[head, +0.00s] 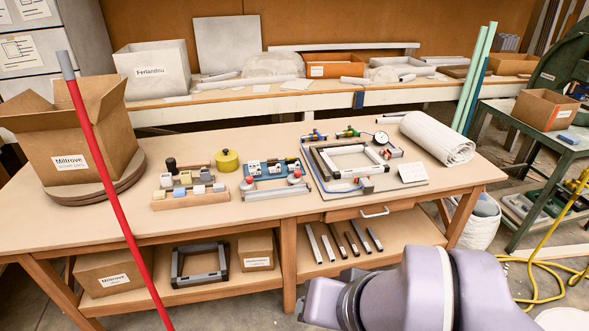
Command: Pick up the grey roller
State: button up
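I cannot make out for certain which thing is the grey roller. A pale grey-white rolled sheet (436,138) lies at the right end of the wooden workbench (235,215). A short grey bar (276,192) lies across the front of the small-parts group at the middle of the bench. Purple and grey links of my arm show at the bottom right. My gripper is outside the picture, so its state and its distance from these things are hidden.
A rectangular frame (347,159) with coloured clamps sits on a board at the bench's right. A yellow pot (227,160) and wooden part holders stand left of it. A Miltrove carton (70,150) fills the left end. A red pole (105,175) crosses in front.

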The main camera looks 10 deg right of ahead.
aim_at(291, 167)
jog(key=i+l+u, duration=0.45)
jog(key=i+l, duration=0.2)
jog(key=i+l+u, duration=0.25)
jog(key=l, duration=0.15)
jog(key=i+l+u, duration=0.2)
jog(key=l, duration=0.25)
jog(key=i+l+u, duration=0.25)
jog(key=l, duration=0.2)
